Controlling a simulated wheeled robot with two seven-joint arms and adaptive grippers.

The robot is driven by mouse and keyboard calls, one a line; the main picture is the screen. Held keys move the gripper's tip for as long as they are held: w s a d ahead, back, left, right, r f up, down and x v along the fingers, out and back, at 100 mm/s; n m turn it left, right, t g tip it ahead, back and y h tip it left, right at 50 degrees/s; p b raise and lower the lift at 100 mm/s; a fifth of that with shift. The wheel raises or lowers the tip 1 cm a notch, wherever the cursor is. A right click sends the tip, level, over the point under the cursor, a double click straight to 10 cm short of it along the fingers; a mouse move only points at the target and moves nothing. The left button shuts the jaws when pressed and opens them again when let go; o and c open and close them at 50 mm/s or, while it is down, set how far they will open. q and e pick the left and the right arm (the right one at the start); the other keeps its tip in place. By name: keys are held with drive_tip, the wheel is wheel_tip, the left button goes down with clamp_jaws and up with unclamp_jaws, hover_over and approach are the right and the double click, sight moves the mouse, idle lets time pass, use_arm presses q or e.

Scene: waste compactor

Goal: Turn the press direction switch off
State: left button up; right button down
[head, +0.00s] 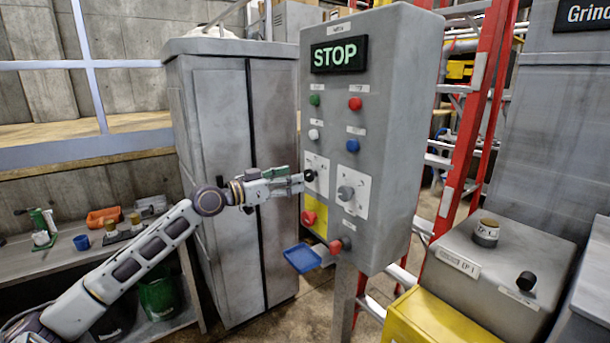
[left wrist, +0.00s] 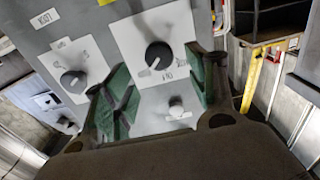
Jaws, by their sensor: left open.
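A grey control box (head: 385,110) carries a lit STOP display, coloured buttons and rotary switches. A black knob (head: 309,176) sits on a white plate, with a grey-looking knob (head: 345,193) on another plate to its right. Their labels are too small to read, so I cannot tell which is the press direction switch. My left gripper (head: 292,183) is at the box face beside the black knob. In the left wrist view, my left gripper (left wrist: 160,82) is open, with green pads; a dark knob (left wrist: 158,55) shows ahead between the fingers. Contact cannot be told. My right gripper is out of view.
A red switch on a yellow plate (head: 318,229), a red button (head: 337,246) and a blue tray (head: 302,258) are below the gripper. A grey cabinet (head: 215,150) stands behind my left arm. A red ladder (head: 470,130) is behind the box.

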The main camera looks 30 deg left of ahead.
sight(307, 175)
use_arm(q)
drive_tip(key=shift+p+x, duration=0.3)
drive_tip(key=shift+x, duration=0.8)
drive_tip(key=shift+p+x, duration=0.35)
drive_tip(key=shift+x, duration=0.6)
drive_tip(key=shift+w+d, duration=0.2)
drive_tip(key=shift+w, duration=0.4)
drive_tip(key=shift+w+d+p, duration=0.1)
drive_tip(key=shift+w+p, duration=0.05)
drive_tip(key=shift+p, duration=0.15)
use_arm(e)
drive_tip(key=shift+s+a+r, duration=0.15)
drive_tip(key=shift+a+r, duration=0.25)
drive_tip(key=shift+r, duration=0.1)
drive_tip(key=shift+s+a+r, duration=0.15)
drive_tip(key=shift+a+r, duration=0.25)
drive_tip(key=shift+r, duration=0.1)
use_arm(q)
drive_tip(key=shift+c, duration=0.5)
drive_tip(key=c, duration=0.9)
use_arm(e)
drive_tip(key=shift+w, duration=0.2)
